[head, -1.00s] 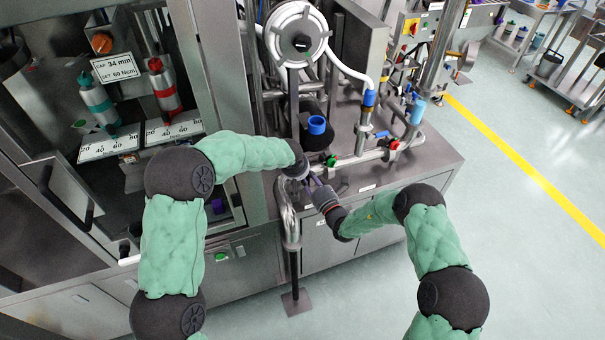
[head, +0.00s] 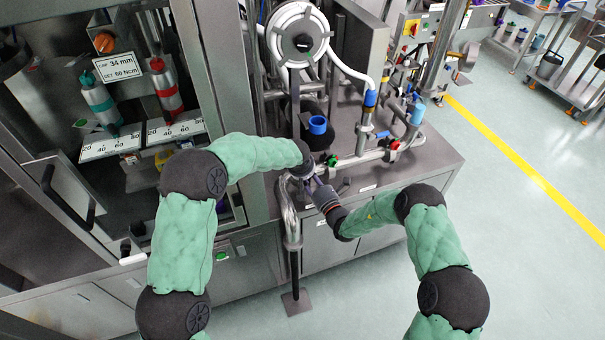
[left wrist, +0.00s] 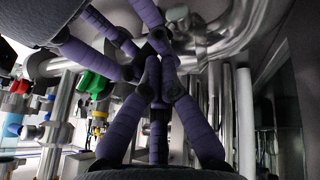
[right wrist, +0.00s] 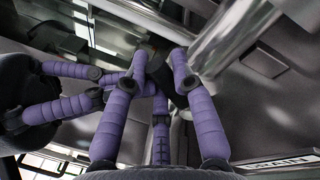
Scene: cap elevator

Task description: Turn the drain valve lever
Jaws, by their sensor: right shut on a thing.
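My right gripper (right wrist: 160,68) is shut on a dark block-like part (right wrist: 166,82), apparently the drain valve lever, close to a thick steel pipe (right wrist: 235,35). My left gripper (left wrist: 159,68) has its fingertips drawn together right beside the right gripper's fingers (left wrist: 148,38). I cannot make out anything between the left fingertips. In the head view both hands meet at the front edge of the steel counter, at the top of a bent drain pipe (head: 291,215). The hands hide the valve and most of the lever there.
A green-handled valve (head: 332,160) and a red-handled valve (head: 395,144) sit on the piping just right of the hands. A cabinet with bottles (head: 165,90) is at left.

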